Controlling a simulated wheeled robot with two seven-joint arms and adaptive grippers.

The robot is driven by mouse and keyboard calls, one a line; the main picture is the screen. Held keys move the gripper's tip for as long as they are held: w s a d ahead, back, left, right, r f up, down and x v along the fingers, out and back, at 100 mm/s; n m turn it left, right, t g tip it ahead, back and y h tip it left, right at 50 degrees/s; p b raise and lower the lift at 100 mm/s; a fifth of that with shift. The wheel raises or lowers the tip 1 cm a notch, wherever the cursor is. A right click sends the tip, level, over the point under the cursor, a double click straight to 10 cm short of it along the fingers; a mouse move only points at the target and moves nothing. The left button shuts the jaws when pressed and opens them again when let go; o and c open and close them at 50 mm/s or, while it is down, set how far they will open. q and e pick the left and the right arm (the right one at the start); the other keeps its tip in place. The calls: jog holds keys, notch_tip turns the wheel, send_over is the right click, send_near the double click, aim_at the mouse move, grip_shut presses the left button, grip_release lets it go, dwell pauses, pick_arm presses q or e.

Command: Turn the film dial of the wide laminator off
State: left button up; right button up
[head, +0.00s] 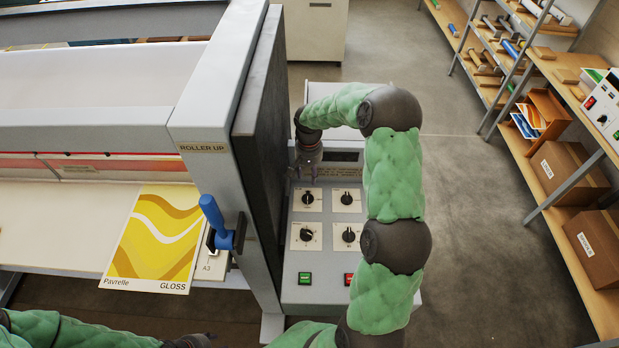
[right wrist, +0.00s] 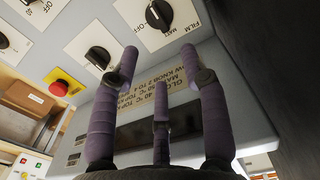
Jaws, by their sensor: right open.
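The film dial (right wrist: 160,14) is a black knob on a white plate lettered FILM and MATT, at the top of the right wrist view. In the head view the film dial (head: 307,198) is the upper left of the panel's dials; its exact setting is too small to read. My right gripper (head: 306,176) is open and empty just beyond it, fingers pointing down at the panel. In the right wrist view its fingers (right wrist: 158,58) are spread, with the dial past their tips and apart from them. My left gripper (head: 190,341) is barely in view at the bottom edge.
Other dials (head: 347,236), a green button (head: 305,279) and a red button (head: 349,279) share the panel. The laminator's dark side wall (head: 262,140) rises close left of my right gripper. A blue lever (head: 215,222) stands left of it. Shelves (head: 560,190) stand right, across clear floor.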

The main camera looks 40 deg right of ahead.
aim_at(309, 194)
notch_tip(309, 194, down, 10)
jog(key=shift+s+a+f+p, duration=0.15)
jog(key=shift+f+p, duration=0.1)
jog(key=shift+p, duration=0.45)
jog(key=shift+c, duration=0.3)
grip_shut()
